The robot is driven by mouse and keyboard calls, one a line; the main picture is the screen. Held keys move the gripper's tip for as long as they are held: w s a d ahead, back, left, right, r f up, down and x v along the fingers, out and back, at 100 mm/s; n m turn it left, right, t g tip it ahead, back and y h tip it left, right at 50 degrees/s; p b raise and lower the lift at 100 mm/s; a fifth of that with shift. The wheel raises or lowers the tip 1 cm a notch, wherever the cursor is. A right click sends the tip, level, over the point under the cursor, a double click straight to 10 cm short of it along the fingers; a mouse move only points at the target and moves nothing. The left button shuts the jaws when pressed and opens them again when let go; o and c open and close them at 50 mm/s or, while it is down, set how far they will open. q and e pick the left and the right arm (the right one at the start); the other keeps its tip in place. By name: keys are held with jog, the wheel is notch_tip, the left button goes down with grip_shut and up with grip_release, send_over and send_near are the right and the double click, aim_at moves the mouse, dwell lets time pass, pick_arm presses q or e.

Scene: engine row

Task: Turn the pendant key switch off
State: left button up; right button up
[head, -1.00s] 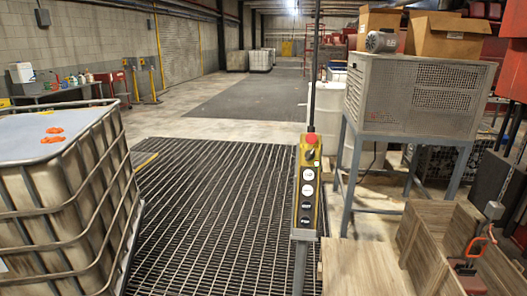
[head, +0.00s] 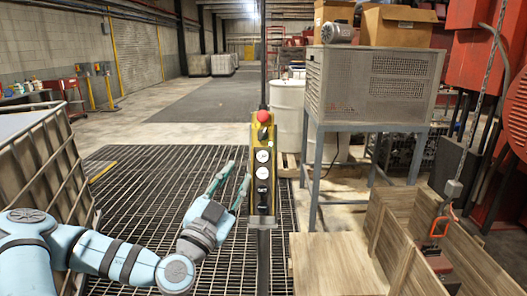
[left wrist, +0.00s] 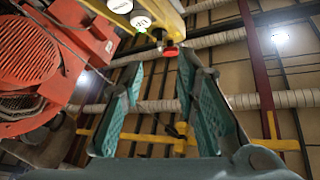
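The yellow pendant (head: 251,172) stands upright in the middle of the head view, with a red button (head: 263,116) on top and round white and black buttons below. A dark knob (head: 263,133), apparently the key switch, sits just under the red button; its setting is too small to tell. My left gripper (head: 238,170) is open and empty, fingers pointing up, just left of the pendant's lower half, with no clear contact. In the left wrist view the pendant's yellow face (left wrist: 165,12) shows at the top, beyond the open fingers. My right gripper is not in view.
A caged white tank (head: 40,165) stands at the left. A metal cabinet on a stand (head: 375,85) and a white drum (head: 288,115) are behind right. Wooden crates (head: 340,265) fill the lower right. The floor grating (head: 130,185) behind the pendant is clear.

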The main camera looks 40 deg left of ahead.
pick_arm(q)
jog(key=d+r, duration=0.1)
send_near(264, 132)
jog(key=w+r, duration=0.1)
jog(key=w, duration=0.1)
jog(key=shift+h, duration=0.3)
jog(key=x, duration=0.1)
jog(key=p+x, duration=0.1)
jog(key=x, duration=0.3)
jog(key=shift+a+p, duration=0.35)
jog(key=shift+p, duration=0.05)
jog(key=shift+w+a, duration=0.15)
jog(key=shift+w, duration=0.3)
jog(key=shift+c, duration=0.5)
